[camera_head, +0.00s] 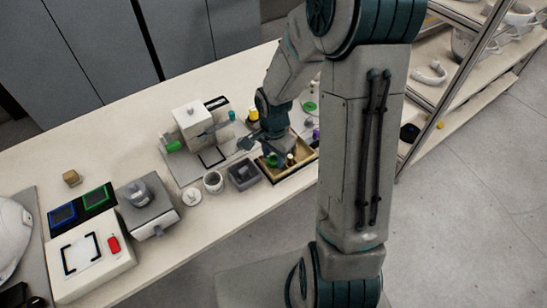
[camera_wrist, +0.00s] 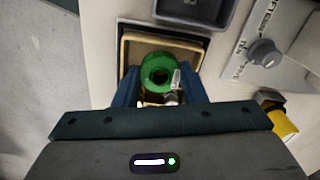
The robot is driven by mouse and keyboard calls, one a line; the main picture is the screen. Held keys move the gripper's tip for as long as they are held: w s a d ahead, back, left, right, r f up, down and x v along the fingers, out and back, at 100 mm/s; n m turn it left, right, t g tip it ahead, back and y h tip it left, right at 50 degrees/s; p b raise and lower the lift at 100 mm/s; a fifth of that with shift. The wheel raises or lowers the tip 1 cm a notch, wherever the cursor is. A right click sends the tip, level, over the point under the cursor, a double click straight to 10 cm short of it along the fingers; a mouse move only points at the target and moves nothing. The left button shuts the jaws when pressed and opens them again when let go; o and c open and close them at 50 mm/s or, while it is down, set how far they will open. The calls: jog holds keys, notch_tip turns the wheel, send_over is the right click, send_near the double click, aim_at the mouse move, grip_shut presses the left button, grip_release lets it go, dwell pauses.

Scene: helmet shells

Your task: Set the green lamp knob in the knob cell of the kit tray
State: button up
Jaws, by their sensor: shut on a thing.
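The green lamp knob (camera_wrist: 158,68) shows in the wrist view as a round green piece with a dark hole in its middle. My gripper (camera_wrist: 160,92) is shut on it, with blue fingers on its left and right. Beneath it is a wooden-coloured tray (camera_wrist: 165,37). In the head view my gripper (camera_head: 277,143) is low over this tray (camera_head: 302,164), and the green knob (camera_head: 272,160) shows by its fingers. My fingers hide part of the tray. I cannot tell whether the knob touches the tray floor, or which cell is the knob cell.
A dark grey bin (camera_head: 243,175) stands beside the tray, with a white cup (camera_head: 213,182) further left. A grey panel with a round knob (camera_wrist: 264,53) and a yellow piece (camera_wrist: 284,125) lie right in the wrist view. The bench's front edge is close.

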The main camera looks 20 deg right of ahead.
jog(key=shift+f, duration=0.75)
jog(key=shift+f, duration=0.2)
jog(key=o, duration=0.7)
jog(key=shift+r, duration=0.15)
